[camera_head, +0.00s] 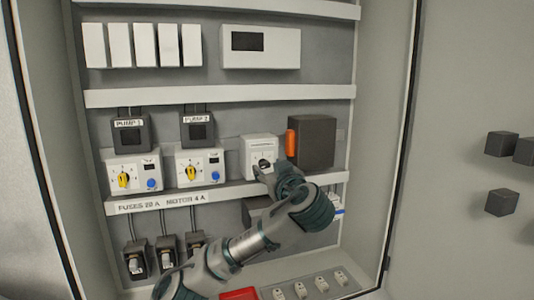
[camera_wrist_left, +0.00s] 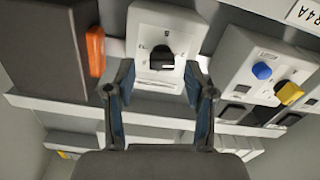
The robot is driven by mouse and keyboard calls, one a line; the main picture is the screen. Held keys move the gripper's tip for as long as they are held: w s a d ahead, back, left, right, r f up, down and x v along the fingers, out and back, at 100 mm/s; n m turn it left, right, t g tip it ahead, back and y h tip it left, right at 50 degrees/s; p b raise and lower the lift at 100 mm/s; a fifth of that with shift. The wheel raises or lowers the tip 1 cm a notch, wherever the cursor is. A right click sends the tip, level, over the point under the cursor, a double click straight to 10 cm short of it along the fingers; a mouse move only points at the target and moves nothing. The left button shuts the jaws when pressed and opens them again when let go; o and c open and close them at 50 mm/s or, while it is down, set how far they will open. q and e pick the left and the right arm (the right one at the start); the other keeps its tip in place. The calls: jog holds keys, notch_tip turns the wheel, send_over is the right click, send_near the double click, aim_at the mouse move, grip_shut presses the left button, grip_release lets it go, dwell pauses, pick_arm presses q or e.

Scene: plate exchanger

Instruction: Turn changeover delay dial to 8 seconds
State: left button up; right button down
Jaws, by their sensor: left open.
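The changeover delay unit is a white box (camera_head: 262,146) on the middle rail of the cabinet, left of a dark block. Its dial is a small black knob (camera_wrist_left: 161,59), seen clearly in the left wrist view between my fingers. In the head view the dial (camera_head: 263,162) is partly hidden by my gripper. My left gripper (camera_head: 265,174) is open in front of the lower part of the unit. In the wrist view its two fingertips (camera_wrist_left: 159,72) lie on either side of the knob, apart from it. The dial's markings are too small to read. My right gripper is not in view.
A dark block (camera_head: 312,143) with an orange handle (camera_head: 291,143) stands right of the unit. Two white pump units with yellow knobs (camera_head: 124,180) and blue buttons are to the left. A labelled rail (camera_head: 230,193) runs below. The cabinet's right wall (camera_head: 378,150) is clear.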

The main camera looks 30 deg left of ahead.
pick_arm(q)
jog(key=shift+p+x, duration=0.3)
jog(key=shift+x, duration=0.7)
jog(key=shift+w+a, duration=0.15)
jog(key=shift+a, duration=0.25)
jog(key=shift+d, duration=0.1)
grip_shut()
jog(key=shift+f+m+b, duration=0.2)
jog(key=shift+m+b, duration=0.2)
jog(key=shift+b, duration=0.35)
jog(key=m+b, duration=0.3)
jog(key=b, duration=0.1)
jog(key=shift+m, duration=0.3)
jog(key=shift+r+m, duration=0.15)
jog(key=shift+m, duration=0.85)
jog(key=m, duration=0.5)
jog(key=shift+d+b, duration=0.1)
jog(key=shift+b, duration=0.2)
jog(key=m, duration=0.6)
jog(key=shift+w+m, duration=0.1)
jog(key=shift+m, duration=0.3)
jog(key=m, duration=0.6)
jog(key=shift+w+f, duration=0.1)
jog(key=shift+f, duration=0.25)
jog(key=m, duration=0.5)
jog(key=shift+d+f+m+p, duration=0.1)
jog(key=shift+f+m+p, duration=0.15)
jog(key=shift+m+p, duration=0.15)
